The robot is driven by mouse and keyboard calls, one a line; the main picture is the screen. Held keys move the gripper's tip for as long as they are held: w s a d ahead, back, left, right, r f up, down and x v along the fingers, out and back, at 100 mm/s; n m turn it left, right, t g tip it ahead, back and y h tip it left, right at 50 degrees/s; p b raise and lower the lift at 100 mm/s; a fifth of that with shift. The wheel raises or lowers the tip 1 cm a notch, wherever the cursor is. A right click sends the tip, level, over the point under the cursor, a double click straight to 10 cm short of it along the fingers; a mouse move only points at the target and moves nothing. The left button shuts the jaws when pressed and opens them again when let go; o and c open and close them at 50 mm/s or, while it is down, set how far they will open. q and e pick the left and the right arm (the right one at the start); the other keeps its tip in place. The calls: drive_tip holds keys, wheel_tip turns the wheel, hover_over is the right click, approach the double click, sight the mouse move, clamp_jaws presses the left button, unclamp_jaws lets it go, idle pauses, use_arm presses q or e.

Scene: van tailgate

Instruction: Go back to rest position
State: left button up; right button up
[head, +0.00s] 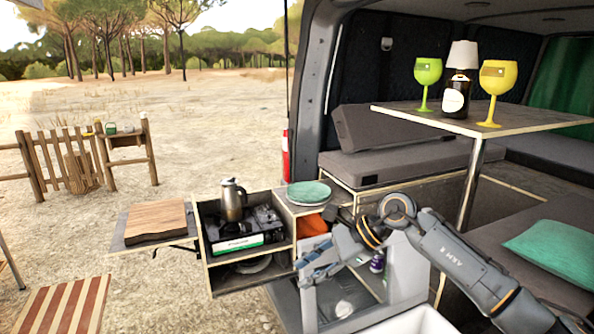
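My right arm comes in from the lower right, with its elbow raised in front of the van's interior. Its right gripper (312,268) hangs at the right side of the kitchen box (206,266), in front of the grey drawer unit. The fingers blend with the grey surfaces behind them, so I cannot tell whether they are open or shut. I see no object clearly held. My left arm and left gripper are out of view.
A metal kettle (233,200) stands on the camping stove (243,240). Green plates (309,193) lie on the box top. A wooden board (156,220) is on the side shelf. Two goblets and a bottle (456,95) stand on the van table (520,118). Open ground lies left.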

drive_tip(key=s+a+r+m+t+y, duration=0.5)
drive_tip(key=a+r+m+t+y, duration=0.15)
drive_tip(key=a+m+y, duration=0.45)
drive_tip(key=w+d+f+m+t+h, duration=0.1)
drive_tip(key=d+f+m+t+h, duration=0.2)
drive_tip(key=d+m+t+h, duration=0.7)
drive_tip(key=w+d+f+m+t+h, duration=0.15)
drive_tip(key=d+f+m+h, duration=0.35)
drive_tip(key=m, duration=1.2)
drive_tip(key=s+d+f+m+g+h, duration=0.55)
drive_tip(key=s+d+f+m, duration=0.45)
drive_tip(key=f, duration=0.3)
drive_tip(key=s+d+f+m+g, duration=0.2)
drive_tip(key=s+f+m+g, duration=0.4)
drive_tip(key=s, duration=0.6)
drive_tip(key=s+d+f+m+g, duration=0.1)
drive_tip(key=s+f+m+g, duration=0.1)
drive_tip(key=s+f+g, duration=0.65)
drive_tip(key=s+f+t+b, duration=0.1)
drive_tip(key=s+f+b, duration=0.15)
drive_tip(key=f, duration=1.25)
drive_tip(key=s+f+t+b, duration=0.2)
drive_tip(key=s+f, duration=0.1)
drive_tip(key=f, duration=1.3)
drive_tip(key=s+d+f+g+b, duration=0.1)
drive_tip(key=s+d+f+b, duration=0.2)
drive_tip(key=s+f, duration=1.2)
drive_tip(key=shift+s+d+f+n, duration=0.2)
drive_tip(key=shift+f+n, duration=0.1)
drive_tip(key=shift+f, duration=0.35)
